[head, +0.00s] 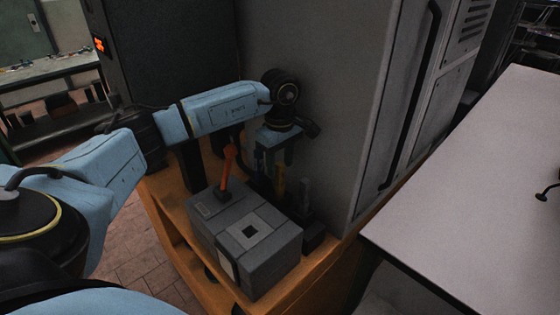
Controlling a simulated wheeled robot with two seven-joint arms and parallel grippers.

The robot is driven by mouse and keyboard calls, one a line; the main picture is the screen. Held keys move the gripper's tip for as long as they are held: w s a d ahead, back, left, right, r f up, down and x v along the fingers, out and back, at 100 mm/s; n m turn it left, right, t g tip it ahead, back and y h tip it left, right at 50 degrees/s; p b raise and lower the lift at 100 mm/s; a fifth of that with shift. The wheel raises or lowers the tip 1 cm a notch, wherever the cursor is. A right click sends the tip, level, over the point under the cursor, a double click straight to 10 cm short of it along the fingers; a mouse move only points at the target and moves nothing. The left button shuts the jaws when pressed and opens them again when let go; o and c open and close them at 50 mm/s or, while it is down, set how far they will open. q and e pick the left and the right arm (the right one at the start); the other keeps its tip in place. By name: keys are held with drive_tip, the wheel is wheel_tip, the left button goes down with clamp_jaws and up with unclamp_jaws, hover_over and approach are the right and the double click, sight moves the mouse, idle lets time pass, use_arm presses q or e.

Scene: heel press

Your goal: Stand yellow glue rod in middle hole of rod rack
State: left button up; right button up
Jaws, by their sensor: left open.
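The yellow glue rod (280,181) stands upright just behind the grey box, below my left gripper. Its lower end is hidden by the box. My left gripper (276,158) points down with its jaws open, right above the rod's upper end; whether the fingers touch it I cannot tell. A dark block (314,235), likely part of the rod rack, shows beside the box, with a grey rod (305,195) upright near it. The rack's holes are hidden, so I cannot tell which hole the yellow rod is in, if any. My right gripper is out of view.
A grey box (270,255) with a square opening and an orange lever (228,165) stands in front, on an orange-brown bench (175,210). A tall grey cabinet (310,80) rises close behind the gripper. A pale table (480,190) is at right.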

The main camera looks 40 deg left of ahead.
use_arm(q)
drive_tip(key=shift+r, duration=0.1)
wheel_tip(320, 180, up, 13)
drive_tip(key=shift+b, duration=0.3)
idle(1.1)
